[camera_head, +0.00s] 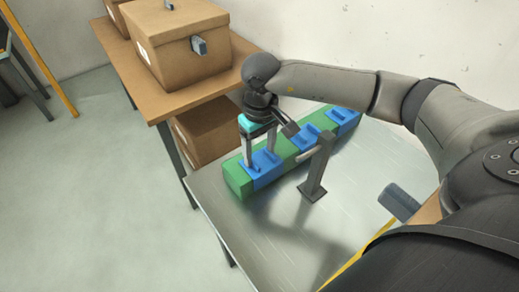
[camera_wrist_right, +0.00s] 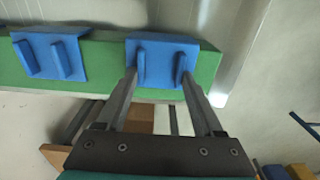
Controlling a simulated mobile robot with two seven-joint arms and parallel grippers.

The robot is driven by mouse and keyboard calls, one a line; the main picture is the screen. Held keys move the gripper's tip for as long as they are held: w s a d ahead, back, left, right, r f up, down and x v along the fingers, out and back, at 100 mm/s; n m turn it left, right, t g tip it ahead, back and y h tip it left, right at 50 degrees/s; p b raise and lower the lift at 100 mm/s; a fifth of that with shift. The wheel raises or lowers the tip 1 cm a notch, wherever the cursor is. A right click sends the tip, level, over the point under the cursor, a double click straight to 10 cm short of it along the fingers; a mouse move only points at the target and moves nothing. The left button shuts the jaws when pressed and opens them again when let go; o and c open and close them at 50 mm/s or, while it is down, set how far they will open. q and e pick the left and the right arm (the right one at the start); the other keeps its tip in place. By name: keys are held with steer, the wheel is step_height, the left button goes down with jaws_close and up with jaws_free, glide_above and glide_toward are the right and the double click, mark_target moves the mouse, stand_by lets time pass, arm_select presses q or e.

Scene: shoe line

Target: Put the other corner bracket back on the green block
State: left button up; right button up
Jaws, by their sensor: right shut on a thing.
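The long green block (camera_head: 236,182) lies on the metal table, with three blue corner brackets along it. My right gripper (camera_head: 260,158) points down at the block's near-left end, shut on the bracket there (camera_head: 268,176). In the wrist view, the fingers of this gripper (camera_wrist_right: 160,78) are at the two upright ribs of that bracket (camera_wrist_right: 158,52), which lies over the green block (camera_wrist_right: 104,62). The middle bracket (camera_head: 302,138) and the far bracket (camera_head: 342,114) sit apart on the block. My left gripper is not in view.
A grey post with a side rod (camera_head: 316,172) stands close in front of the block. A wooden bench (camera_head: 150,101) with cardboard boxes (camera_head: 178,50) is at the back left. The metal table (camera_head: 285,245) is clear at the front.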

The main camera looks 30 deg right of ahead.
steer(key=o, duration=1.4)
steer(key=shift+r, duration=0.1)
step_height(320, 180, up, 7)
steer(key=p, duration=0.4)
